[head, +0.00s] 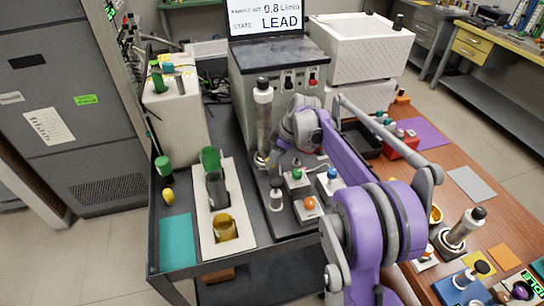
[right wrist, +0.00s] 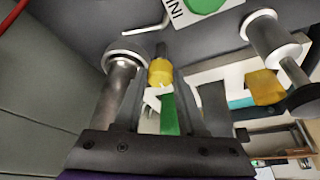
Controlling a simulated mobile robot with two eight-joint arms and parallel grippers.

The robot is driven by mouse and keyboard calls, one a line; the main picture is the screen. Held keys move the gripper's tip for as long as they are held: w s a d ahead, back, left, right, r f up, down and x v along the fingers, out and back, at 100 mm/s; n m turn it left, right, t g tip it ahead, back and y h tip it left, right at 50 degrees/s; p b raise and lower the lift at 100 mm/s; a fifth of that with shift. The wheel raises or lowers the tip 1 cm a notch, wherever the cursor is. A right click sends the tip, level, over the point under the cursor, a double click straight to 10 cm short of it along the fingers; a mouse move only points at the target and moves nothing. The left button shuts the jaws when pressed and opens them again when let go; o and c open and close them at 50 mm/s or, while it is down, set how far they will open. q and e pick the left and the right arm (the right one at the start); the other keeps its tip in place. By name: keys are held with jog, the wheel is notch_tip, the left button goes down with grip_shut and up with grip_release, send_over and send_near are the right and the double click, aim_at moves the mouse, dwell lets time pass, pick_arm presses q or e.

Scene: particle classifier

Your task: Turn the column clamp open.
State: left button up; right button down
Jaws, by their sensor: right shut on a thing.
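A grey metal column (head: 263,120) with a black top and white ring stands upright on the cart in front of the grey instrument. My right gripper (head: 276,154) reaches down beside its lower part, and my wrist hides much of that spot. In the right wrist view the gripper (right wrist: 165,90) is shut on a small part; a yellow knob-like piece (right wrist: 160,72) and a green strip (right wrist: 170,115) show between the fingers. The held part seems to be the column clamp, but its turn angle cannot be told. My left gripper is not in view.
A white rack (head: 243,228) with coloured vials stands left of the column. Several small boxes with coloured knobs (head: 310,203) sit at its right. The screen (head: 265,17) reads LEAD. A second column (head: 465,228) stands on the wooden bench.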

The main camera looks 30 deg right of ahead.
jog(key=shift+w+n, duration=0.1)
jog(key=shift+n, duration=0.5)
jog(key=c, duration=0.5)
grip_release()
jog(key=shift+r, duration=0.1)
jog(key=p+v, duration=0.1)
jog(key=v, duration=0.9)
jog(key=shift+d+r, duration=0.3)
jog(key=shift+r, duration=0.05)
jog(key=shift+f+g, duration=0.1)
jog(key=shift+g, duration=0.2)
